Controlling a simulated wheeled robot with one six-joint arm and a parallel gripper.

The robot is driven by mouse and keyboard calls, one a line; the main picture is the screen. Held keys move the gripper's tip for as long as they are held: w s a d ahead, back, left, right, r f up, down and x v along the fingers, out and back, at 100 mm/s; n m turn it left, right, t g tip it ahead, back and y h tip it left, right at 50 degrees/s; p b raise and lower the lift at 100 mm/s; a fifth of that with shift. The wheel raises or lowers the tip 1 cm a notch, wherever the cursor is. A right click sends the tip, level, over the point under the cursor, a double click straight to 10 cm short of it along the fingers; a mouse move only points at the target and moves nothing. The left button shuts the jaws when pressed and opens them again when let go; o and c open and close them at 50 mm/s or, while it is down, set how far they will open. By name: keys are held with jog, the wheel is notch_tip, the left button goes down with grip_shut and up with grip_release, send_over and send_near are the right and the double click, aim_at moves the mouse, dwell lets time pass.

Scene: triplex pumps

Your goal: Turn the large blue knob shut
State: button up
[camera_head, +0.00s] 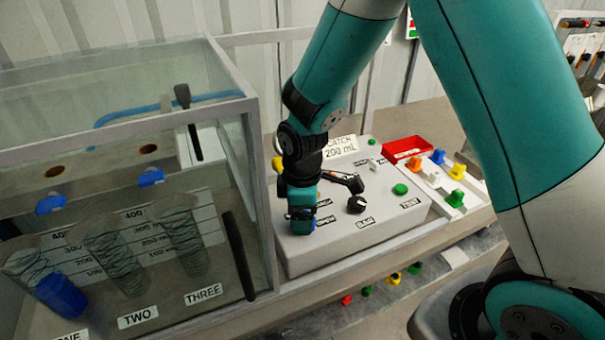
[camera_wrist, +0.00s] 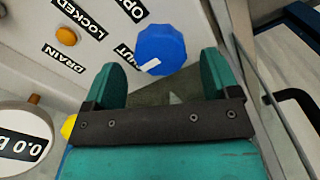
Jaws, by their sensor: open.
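The large blue knob (camera_wrist: 160,50) is many-sided and sits on the grey panel. A white mark lies on its lower-left side. Labels reading OPEN (camera_wrist: 133,9) and SHUT (camera_wrist: 124,56), the second partly covered by a finger, are to its left. My gripper (camera_wrist: 160,62) is open, with one teal finger on each side of the knob and a visible gap to it.
The glass tank (camera_head: 248,150) with smaller blue taps (camera_head: 150,178) stands close on the left. On the grey box (camera_head: 350,240) are a black lever (camera_head: 343,182), a black knob (camera_head: 356,204) and a green button (camera_head: 400,189). A red tray (camera_head: 408,151) stands behind.

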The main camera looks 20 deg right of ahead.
notch_tip(320, 180, up, 16)
jog(key=b, duration=0.1)
jog(key=shift+f, duration=0.25)
jog(key=s+a+r+m+y, duration=0.1)
jog(key=s+a+m+y, duration=0.1)
jog(key=s, duration=0.7)
jog(key=s+a+r+m+y, duration=0.2)
jog(key=s+m, duration=0.1)
jog(key=s, duration=0.6)
jog(key=shift+s+a+r+m, duration=0.15)
jog(key=shift+a+r+m, duration=0.1)
jog(key=shift+m, duration=0.15)
